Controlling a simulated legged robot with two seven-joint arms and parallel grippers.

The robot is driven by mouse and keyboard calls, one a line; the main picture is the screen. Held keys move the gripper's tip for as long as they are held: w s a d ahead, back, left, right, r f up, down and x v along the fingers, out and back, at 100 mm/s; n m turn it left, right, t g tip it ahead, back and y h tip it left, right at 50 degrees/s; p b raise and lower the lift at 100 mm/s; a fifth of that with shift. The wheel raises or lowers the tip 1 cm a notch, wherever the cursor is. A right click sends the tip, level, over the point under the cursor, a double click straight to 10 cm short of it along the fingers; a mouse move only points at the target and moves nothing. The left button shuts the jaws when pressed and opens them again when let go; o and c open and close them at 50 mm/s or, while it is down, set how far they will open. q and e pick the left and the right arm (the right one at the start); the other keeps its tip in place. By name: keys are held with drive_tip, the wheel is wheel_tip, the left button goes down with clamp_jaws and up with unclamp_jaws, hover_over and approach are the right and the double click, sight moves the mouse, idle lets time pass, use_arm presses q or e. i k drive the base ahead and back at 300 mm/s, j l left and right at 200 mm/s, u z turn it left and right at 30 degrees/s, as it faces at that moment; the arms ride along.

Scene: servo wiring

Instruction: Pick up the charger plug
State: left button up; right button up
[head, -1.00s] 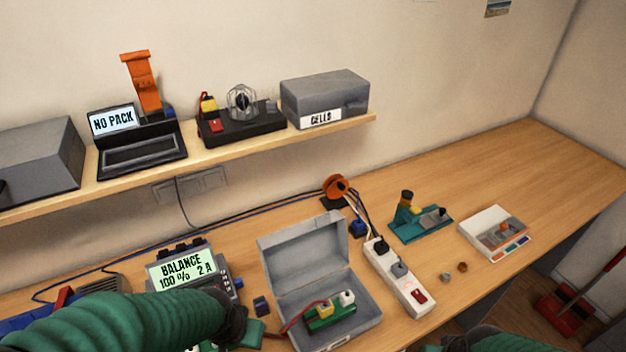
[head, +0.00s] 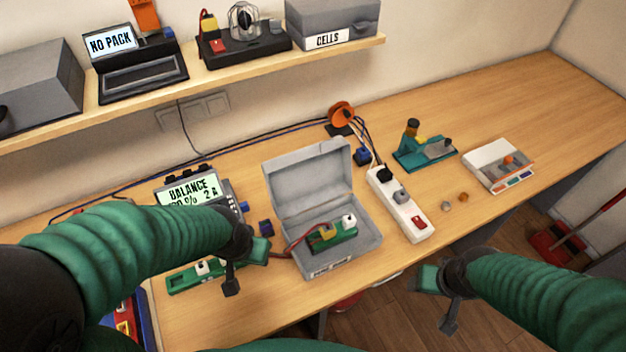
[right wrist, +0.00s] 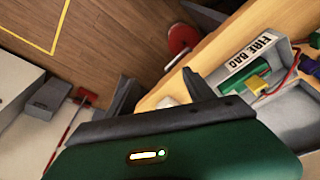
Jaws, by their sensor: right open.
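The white power strip (head: 417,222) lies on the bench right of the grey box. A black plug (head: 384,175) with a cable sits at its far end and a grey plug (head: 401,195) in its middle. I cannot tell which of them is the charger plug. My right gripper (head: 420,278) is open and empty off the bench's front edge, below the strip and apart from it. Its open jaws (right wrist: 158,92) also show in the right wrist view. My left gripper (head: 267,250) is left of the grey box, by a red lead; its jaws are too small to read.
The open grey box (head: 350,258), marked FIRE BAG in the wrist view, holds a green pack (head: 332,237) with leads. The charger (head: 190,192) stands partly behind my left arm. A teal jig (head: 425,155) and a white tray (head: 500,165) stand right. The far right bench is clear.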

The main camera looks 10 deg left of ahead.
sight(326, 232)
drive_tip(key=l+u, duration=0.15)
drive_tip(key=u, duration=0.25)
drive_tip(key=i+l+u, duration=0.1)
drive_tip(key=u, duration=0.25)
drive_tip(key=l+u, duration=0.4)
drive_tip(key=j, duration=0.1)
